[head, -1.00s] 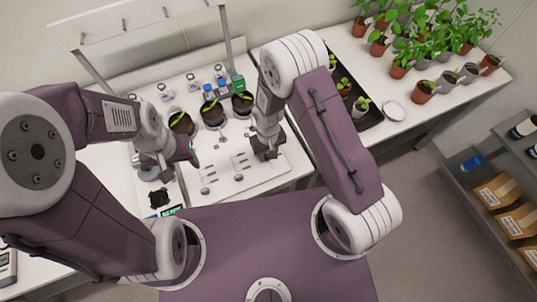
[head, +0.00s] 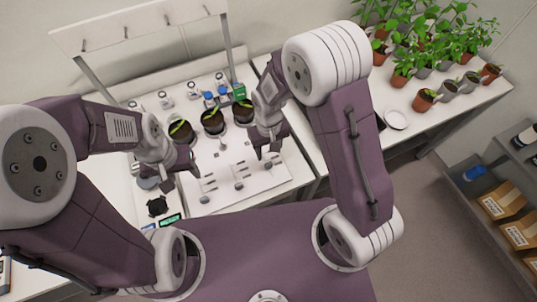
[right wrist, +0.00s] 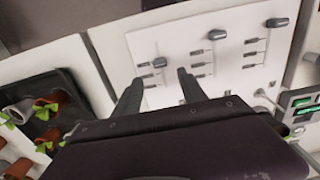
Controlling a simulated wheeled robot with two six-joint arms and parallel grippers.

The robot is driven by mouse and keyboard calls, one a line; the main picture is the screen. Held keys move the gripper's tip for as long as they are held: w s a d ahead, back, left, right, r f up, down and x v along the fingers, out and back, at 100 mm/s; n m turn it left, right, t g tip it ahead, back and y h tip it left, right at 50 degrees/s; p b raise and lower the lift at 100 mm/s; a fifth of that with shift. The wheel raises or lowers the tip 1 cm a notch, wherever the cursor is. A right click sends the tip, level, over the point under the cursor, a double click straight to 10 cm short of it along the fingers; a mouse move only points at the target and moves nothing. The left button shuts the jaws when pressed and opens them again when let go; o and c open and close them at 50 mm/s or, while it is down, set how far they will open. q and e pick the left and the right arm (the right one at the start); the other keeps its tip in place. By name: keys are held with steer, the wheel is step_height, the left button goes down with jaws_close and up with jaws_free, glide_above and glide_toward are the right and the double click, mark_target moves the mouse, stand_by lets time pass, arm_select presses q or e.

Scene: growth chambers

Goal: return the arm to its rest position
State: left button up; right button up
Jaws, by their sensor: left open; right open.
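My right arm comes in from the right in the head view, with its elbow raised and bent. My right gripper (head: 269,151) is open and empty above the right part of the white board on the bench. In the right wrist view its two dark fingers (right wrist: 160,88) stand apart, with only the board (right wrist: 225,62) behind them. My left gripper (head: 182,178) is open near the board's left edge. Its fingertips are small and partly covered by the wrist, and I see nothing held in them.
Dark pots with seedlings (head: 212,121) stand in a row behind the board (head: 245,183). Small bottles stand behind them. Several potted plants (head: 424,99) and a white dish (head: 396,119) are on the right bench. A seedling tray (right wrist: 45,112) shows in the wrist view.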

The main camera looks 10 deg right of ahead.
stand_by(0.4)
steer(key=shift+w+d, duration=0.1)
steer(key=shift+d, duration=0.05)
steer(key=w+d+r+m+t+b, duration=0.1)
steer(key=w+d+r+m+b, duration=0.1)
steer(key=d+r, duration=0.15)
steer(key=s+d+r+m+b, duration=0.1)
steer(key=s+d, duration=0.6)
steer(key=s, duration=0.3)
steer(key=shift+s+d+b, duration=0.15)
steer(key=shift+s+b, duration=0.15)
steer(key=shift+w, duration=0.1)
stand_by(0.6)
